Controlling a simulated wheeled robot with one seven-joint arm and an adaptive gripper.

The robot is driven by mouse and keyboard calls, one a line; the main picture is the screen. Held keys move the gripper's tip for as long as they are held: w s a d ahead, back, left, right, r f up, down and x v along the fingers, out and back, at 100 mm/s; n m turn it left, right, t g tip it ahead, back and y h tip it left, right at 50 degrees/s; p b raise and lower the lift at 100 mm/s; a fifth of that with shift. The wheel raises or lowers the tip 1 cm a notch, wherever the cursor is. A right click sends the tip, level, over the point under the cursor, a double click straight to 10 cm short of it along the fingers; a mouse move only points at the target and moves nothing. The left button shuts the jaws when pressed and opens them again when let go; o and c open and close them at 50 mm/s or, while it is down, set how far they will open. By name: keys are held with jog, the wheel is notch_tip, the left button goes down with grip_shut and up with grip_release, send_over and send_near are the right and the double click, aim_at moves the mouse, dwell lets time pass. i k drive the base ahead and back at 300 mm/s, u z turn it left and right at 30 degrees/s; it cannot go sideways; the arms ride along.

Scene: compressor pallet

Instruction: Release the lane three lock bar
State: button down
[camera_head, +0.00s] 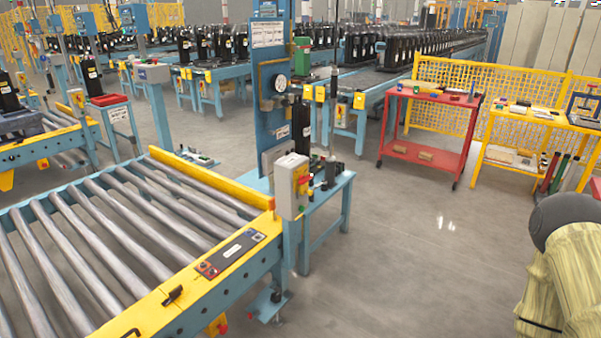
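A roller conveyor (230,284) with a yellow and blue frame fills the lower left. On its yellow front rail lie a small black clip-like part (173,295) and a dark panel (230,254) with a red end and a pale label. A yellow bar (215,178) runs along the conveyor's far side. I cannot make out a lane number, so I cannot tell which part is the lane three lock bar. My gripper is not in view.
A grey control box (291,186) and a blue post (270,85) with a gauge stand at the conveyor's right end. A red cart (428,128) and a yellow table (520,118) stand before a yellow fence (455,75). The grey floor (420,240) between is clear.

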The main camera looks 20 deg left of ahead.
aim_at(303, 189)
jog(key=u, duration=0.35)
jog(key=i, duration=1.15)
jog(key=u, duration=0.35)
